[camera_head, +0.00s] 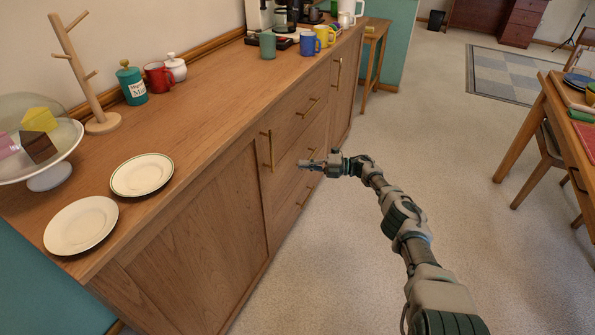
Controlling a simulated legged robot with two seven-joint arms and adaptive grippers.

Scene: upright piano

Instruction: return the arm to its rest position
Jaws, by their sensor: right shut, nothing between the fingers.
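My right arm comes in from the bottom right and reaches up and left over the floor. My right gripper (305,164) is shut and empty. In the picture it lies in front of the drawer fronts of a long wooden sideboard (190,206), near a vertical bar handle (267,151). I cannot tell whether it touches the drawer front; nothing is held. My left gripper is not in view.
On the sideboard are two plates (142,174), a cake stand (50,177), a mug tree (104,123), a green canister (132,84) and several mugs. A wooden table (541,118) and chair stand at right. Carpet (445,175) between them is clear.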

